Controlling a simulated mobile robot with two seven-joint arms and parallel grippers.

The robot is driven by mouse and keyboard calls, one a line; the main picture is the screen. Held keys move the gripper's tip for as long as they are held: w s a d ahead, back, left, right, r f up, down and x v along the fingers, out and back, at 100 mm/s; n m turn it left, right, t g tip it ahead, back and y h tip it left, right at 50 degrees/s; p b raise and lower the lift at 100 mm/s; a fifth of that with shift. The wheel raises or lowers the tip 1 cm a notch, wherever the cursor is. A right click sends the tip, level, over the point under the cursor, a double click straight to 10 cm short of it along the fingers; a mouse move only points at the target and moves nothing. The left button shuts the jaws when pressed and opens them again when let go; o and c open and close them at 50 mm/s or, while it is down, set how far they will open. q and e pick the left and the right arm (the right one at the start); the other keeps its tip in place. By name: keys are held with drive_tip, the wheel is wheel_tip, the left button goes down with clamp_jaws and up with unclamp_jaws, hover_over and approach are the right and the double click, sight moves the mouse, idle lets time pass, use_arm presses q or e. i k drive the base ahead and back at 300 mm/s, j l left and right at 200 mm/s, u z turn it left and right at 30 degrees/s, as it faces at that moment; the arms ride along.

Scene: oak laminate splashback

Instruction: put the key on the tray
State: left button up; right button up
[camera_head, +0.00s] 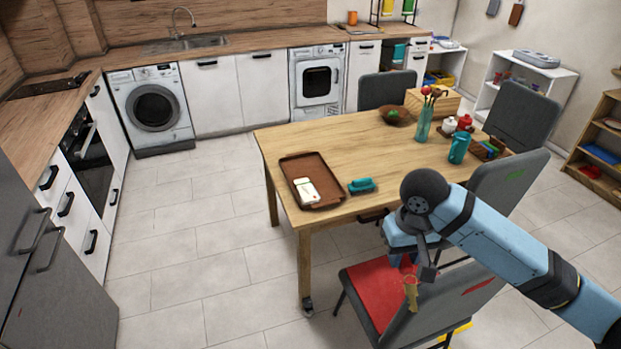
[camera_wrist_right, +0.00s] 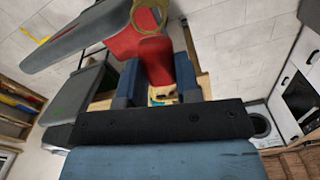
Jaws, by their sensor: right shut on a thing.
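The key (camera_head: 410,291) is brass-coloured and hangs below my right gripper (camera_head: 408,265), above the chair with the red seat. In the right wrist view a brass ring-shaped part of the key (camera_wrist_right: 136,25) shows beyond the fingers, and my right gripper (camera_wrist_right: 158,72) is shut on a red part between its two blue fingers. The brown tray (camera_head: 318,166) lies on the wooden table's near left corner, with a white object on it. The key is apart from the tray, to its right and nearer to me. My left gripper is out of view.
A teal object (camera_head: 361,185) lies on the table (camera_head: 345,140) just right of the tray. A teal mug (camera_head: 459,148), a vase (camera_head: 424,124) and a bowl (camera_head: 395,117) stand farther back. The red-seated chair (camera_head: 372,285) is close below my right gripper. Floor left of the table is clear.

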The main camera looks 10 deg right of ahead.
sight(304, 167)
drive_tip(key=i+j+z, duration=0.2)
drive_tip(key=j, duration=0.35)
drive_tip(key=i+j+z, duration=0.1)
drive_tip(key=i+j, duration=0.15)
drive_tip(key=i+j+z, duration=0.4)
drive_tip(key=i+j, duration=0.35)
drive_tip(key=i+j+z, duration=0.15)
drive_tip(key=i+j, duration=0.2)
drive_tip(key=i+j+z, duration=0.15)
drive_tip(key=i+j, duration=0.15)
drive_tip(key=j, duration=0.2)
drive_tip(key=i+j+z, duration=0.25)
drive_tip(key=i+j, duration=0.2)
drive_tip(key=i+j+z, duration=0.25)
drive_tip(key=i+j, duration=0.15)
drive_tip(key=j, duration=0.25)
